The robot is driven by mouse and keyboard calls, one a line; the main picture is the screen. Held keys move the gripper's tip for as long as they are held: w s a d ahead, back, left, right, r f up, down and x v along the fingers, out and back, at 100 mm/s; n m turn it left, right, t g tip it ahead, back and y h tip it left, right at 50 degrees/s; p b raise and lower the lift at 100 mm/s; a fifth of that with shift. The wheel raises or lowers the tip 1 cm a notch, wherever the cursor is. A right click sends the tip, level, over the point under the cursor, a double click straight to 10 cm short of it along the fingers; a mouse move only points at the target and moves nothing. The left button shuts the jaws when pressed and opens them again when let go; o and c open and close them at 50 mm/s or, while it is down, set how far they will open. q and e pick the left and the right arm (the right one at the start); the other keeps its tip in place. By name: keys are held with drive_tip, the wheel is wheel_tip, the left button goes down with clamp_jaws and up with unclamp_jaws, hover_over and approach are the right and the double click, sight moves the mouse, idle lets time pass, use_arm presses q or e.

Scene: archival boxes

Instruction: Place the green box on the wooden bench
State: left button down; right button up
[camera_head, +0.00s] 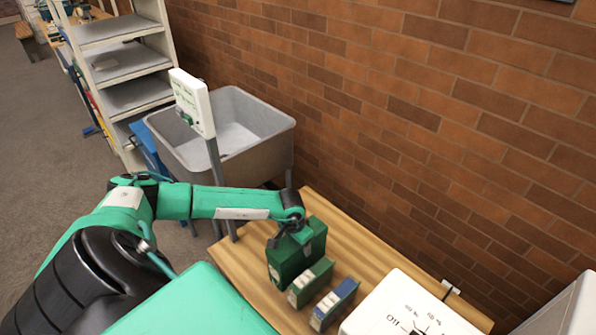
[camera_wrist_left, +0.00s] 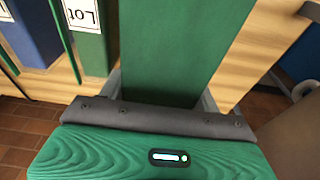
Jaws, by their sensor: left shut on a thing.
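The large green box (camera_head: 297,258) is upright over the left part of the wooden bench (camera_head: 243,262). I cannot tell whether its underside touches the wood. My left gripper (camera_head: 291,236) is above the box and shut on its top part. In the left wrist view the green box (camera_wrist_left: 180,45) runs between the two fingers, with the bench's pale wood (camera_wrist_left: 262,45) beside it. The fingertips are largely hidden. My right gripper is not in view.
A smaller green box (camera_head: 311,282) and a blue box (camera_head: 335,304) stand beside the held box. A white box (camera_head: 408,308) is at the bench's right. A grey sink (camera_head: 235,130) stands behind, left of the bench. A brick wall (camera_head: 420,130) borders the far side.

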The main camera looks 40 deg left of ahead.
use_arm(q)
drive_tip(key=c, duration=0.6)
unclamp_jaws()
drive_tip(key=shift+o, duration=1.4)
drive_tip(key=r, duration=0.3)
drive_tip(key=shift+s+a+r+b, duration=0.1)
drive_tip(key=shift+s+r+b, duration=0.2)
drive_tip(key=shift+r, duration=0.1)
drive_tip(key=r, duration=0.5)
drive_tip(key=s+r+b, duration=0.1)
drive_tip(key=r, duration=0.1)
drive_tip(key=shift+r, duration=0.15)
drive_tip(key=shift+s+r, duration=0.1)
drive_tip(key=shift+r, duration=0.35)
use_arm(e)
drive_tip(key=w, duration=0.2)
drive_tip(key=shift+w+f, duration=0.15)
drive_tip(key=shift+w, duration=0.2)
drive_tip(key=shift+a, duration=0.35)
